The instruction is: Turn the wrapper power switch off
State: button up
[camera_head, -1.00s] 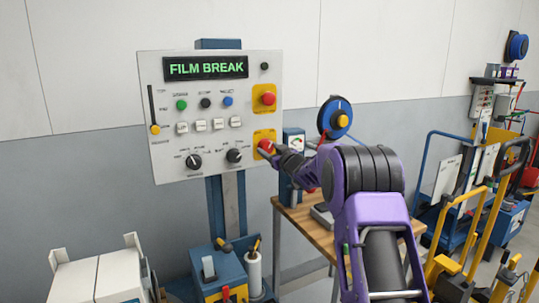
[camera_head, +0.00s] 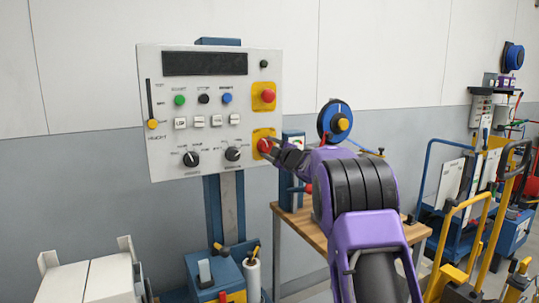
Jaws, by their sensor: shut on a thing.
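The wrapper control panel (camera_head: 160,110) is a pale upright board on a blue post. Its display (camera_head: 205,63) is dark and blank. The red power switch (camera_head: 264,145) sits on a yellow plate at the panel's lower right. My gripper (camera_head: 270,150) is at this switch, shut on it; the fingers hide part of the knob and plate. A red mushroom button (camera_head: 268,96) on a second yellow plate is above it. Two black knobs (camera_head: 191,159) are on the lower row.
A wooden bench (camera_head: 310,232) with a blue device (camera_head: 293,165) stands right of the panel, behind my arm. A blue reel (camera_head: 336,120) is behind my arm. Yellow and blue carts (camera_head: 465,225) crowd the right. White boxes (camera_head: 90,283) stand at the lower left.

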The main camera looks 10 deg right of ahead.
jog(key=n, duration=0.4)
jog(key=shift+n+b, duration=0.3)
jog(key=shift+r, duration=0.1)
dwell(0.4)
jog(key=o, duration=1.4)
jog(key=shift+s, duration=0.1)
jog(key=v, duration=1.7)
jog(key=shift+s+d, duration=0.1)
